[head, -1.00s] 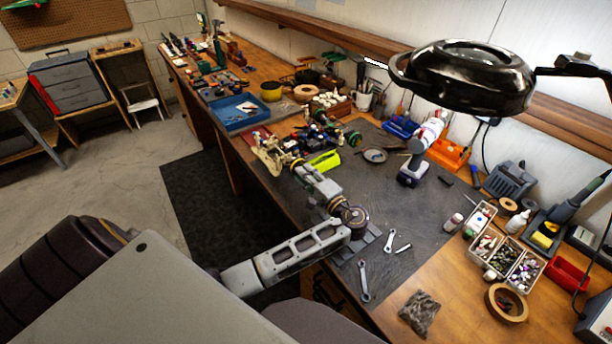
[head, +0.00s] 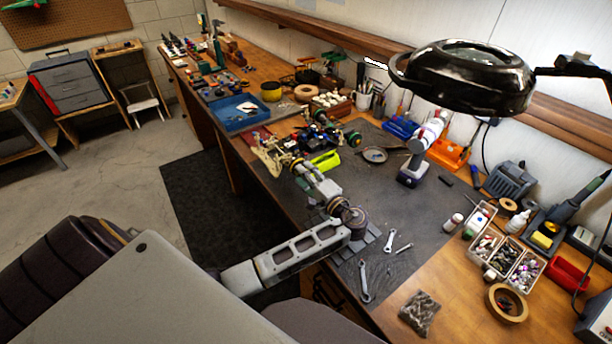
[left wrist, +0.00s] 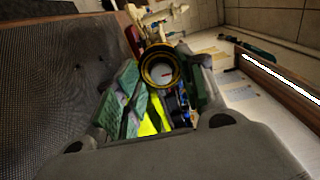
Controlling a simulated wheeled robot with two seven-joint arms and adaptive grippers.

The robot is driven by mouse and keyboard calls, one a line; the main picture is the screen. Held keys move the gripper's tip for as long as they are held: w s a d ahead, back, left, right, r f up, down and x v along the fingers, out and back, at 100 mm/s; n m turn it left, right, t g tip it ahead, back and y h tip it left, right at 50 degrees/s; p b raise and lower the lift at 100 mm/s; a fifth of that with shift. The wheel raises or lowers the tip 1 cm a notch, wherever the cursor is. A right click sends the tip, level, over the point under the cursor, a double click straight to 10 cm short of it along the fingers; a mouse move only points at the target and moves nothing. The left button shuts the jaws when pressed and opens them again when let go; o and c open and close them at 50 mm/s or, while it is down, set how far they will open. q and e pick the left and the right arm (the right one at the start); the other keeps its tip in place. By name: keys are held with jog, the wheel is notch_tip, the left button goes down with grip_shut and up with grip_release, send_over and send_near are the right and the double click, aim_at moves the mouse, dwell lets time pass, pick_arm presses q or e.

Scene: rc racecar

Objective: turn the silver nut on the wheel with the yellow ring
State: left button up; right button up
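The toy racecar (head: 318,138) sits on the dark mat of the bench, with green-rimmed wheels (head: 355,138) on its far side. In the left wrist view a dark wheel with a yellow ring (left wrist: 146,72) shows ahead, between the finger lines. Its centre looks pale grey; I cannot make out the nut clearly. My left gripper (head: 298,165) is at the car's near side. In the left wrist view its green-padded fingers (left wrist: 162,92) are spread apart, with nothing clearly clamped. Whether they touch the wheel cannot be told. My right gripper is not in view.
A cordless drill (head: 420,150) stands behind, near a small round dish (head: 374,155). Two wrenches (head: 364,281) lie nearer the front edge. The mat's middle (head: 400,210) is clear. A black lamp (head: 465,80) hangs above.

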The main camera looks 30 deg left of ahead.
pick_arm(q)
jog(key=shift+d, duration=0.15)
jog(key=v, duration=1.1)
jog(key=shift+s+d, duration=0.15)
jog(key=shift+d, duration=0.2)
dwell(0.4)
